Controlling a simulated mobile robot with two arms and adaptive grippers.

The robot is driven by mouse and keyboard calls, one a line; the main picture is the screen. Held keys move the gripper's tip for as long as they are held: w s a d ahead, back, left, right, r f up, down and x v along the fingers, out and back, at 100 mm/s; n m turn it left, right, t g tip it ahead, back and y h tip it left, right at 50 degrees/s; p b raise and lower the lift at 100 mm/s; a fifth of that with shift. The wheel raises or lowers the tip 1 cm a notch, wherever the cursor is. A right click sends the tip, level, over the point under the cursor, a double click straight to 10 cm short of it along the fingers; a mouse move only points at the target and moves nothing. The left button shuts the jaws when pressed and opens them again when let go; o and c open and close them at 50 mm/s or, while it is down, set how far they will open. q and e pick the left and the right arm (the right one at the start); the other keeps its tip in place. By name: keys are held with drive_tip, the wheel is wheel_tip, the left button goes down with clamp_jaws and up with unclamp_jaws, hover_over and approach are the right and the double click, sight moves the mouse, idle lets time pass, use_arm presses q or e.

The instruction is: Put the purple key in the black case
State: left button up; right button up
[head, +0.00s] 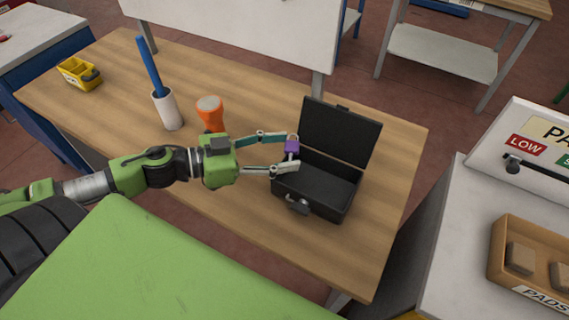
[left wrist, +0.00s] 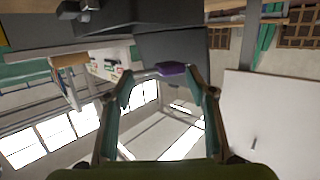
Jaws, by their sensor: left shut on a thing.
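The purple key (head: 291,147) is held between the fingertips of my left gripper (head: 292,152), which is shut on it. The key also shows at the fingertips in the left wrist view (left wrist: 172,69). The black case (head: 318,187) stands on the wooden table with its lid (head: 340,138) raised, and its inside looks empty. The key is at the left side of the case, near the edge where the lid joins. I cannot tell its exact height above the rim. My right gripper is not in view.
A white cup (head: 167,110) with a blue stick and a yellow bin (head: 79,74) are farther left. A tray of pads (head: 510,278) lies on the machine at right. The table right of the case is clear.

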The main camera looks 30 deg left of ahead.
use_arm(q)
drive_tip(key=shift+w+d+f, duration=0.1)
drive_tip(key=shift+d+f, duration=0.2)
drive_tip(key=shift+d, duration=0.05)
drive_tip(key=shift+d+f, duration=0.1)
drive_tip(key=shift+f, duration=1.55)
drive_tip(key=shift+f, duration=0.25)
drive_tip(key=shift+f, duration=0.35)
drive_tip(key=o, duration=0.9)
